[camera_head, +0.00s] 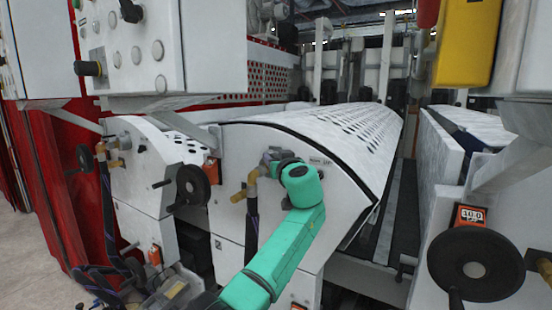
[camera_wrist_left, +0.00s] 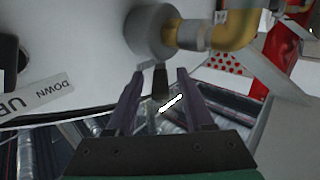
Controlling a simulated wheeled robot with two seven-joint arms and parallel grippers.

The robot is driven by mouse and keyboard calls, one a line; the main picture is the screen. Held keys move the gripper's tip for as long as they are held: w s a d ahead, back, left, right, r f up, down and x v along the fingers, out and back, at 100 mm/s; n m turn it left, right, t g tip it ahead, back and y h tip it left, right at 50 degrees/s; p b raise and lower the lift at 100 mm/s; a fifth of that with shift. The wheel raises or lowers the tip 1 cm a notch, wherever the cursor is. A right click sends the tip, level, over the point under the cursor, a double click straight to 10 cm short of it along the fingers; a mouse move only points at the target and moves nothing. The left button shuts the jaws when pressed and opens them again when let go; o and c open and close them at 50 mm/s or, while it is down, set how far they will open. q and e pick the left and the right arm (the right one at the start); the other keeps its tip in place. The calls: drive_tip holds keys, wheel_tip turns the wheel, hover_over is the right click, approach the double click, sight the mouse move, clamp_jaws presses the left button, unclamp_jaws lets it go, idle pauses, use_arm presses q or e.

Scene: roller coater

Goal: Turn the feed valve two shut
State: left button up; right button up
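The valve at my left gripper has a grey round body (camera_wrist_left: 150,32) and a brass elbow pipe (camera_wrist_left: 232,30) in the left wrist view. In the head view its brass pipe (camera_head: 252,181) shows on the white middle machine; no valve number is legible. A short black lever (camera_wrist_left: 160,84) points from the body toward the gripper. My left gripper (camera_wrist_left: 162,76) is open, its two dark purple fingers on either side of the lever, with gaps visible. In the head view my green wrist hides the fingers and most of the valve. My right gripper is in neither view.
A similar valve (camera_head: 116,145) stands on the machine farther left. Black handwheels (camera_head: 193,185) (camera_head: 476,264) stick out left and right of my arm. A control panel (camera_head: 130,45) hangs at upper left. The perforated white cover (camera_head: 345,140) curves away behind the valve.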

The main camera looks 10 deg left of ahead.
use_arm(q)
drive_tip(key=shift+s+d+f+b, duration=0.1)
drive_tip(key=shift+s+f+b, duration=0.1)
drive_tip(key=shift+b, duration=0.2)
drive_tip(key=b+v, duration=0.8)
drive_tip(key=v, duration=0.6)
drive_tip(key=shift+r, duration=0.2)
drive_tip(key=shift+s, duration=0.1)
